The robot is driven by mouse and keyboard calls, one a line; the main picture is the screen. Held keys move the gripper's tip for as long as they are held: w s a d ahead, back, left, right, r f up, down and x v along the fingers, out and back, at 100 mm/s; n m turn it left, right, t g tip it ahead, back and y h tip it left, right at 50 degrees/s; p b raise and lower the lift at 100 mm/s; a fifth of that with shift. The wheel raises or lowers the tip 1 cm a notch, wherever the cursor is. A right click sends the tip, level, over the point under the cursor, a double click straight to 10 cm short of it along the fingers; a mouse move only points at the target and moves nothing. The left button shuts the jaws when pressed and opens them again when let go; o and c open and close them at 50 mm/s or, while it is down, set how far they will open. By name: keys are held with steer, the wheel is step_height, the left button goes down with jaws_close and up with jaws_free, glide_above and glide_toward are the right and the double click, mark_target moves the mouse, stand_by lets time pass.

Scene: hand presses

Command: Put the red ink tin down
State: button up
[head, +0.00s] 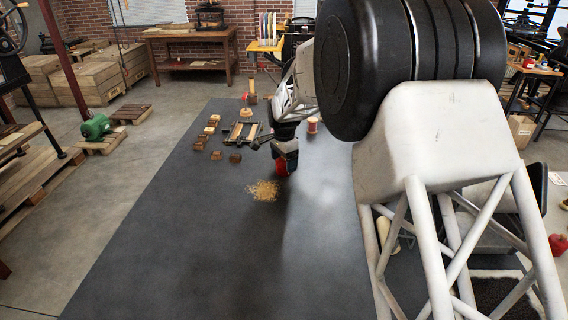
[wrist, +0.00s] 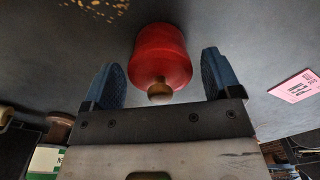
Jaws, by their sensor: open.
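The red ink tin (wrist: 160,50) is rounded, with a brown knob on the end facing me. My gripper (wrist: 160,62) is open, with one blue finger on each side of the tin and a visible gap at both sides. In the head view the tin (head: 281,168) shows just below my gripper (head: 286,152), partly hidden by it.
A patch of golden flecks (head: 263,190) lies just in front of the tin. Several small wooden blocks (head: 216,155) and a wooden frame (head: 243,132) lie behind to the left. A reddish spool (head: 312,124) stands behind to the right. A pink card (wrist: 296,87) shows in the wrist view.

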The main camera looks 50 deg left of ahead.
step_height(320, 180, up, 11)
steer(key=shift+f, duration=0.1)
stand_by(0.4)
stand_by(0.9)
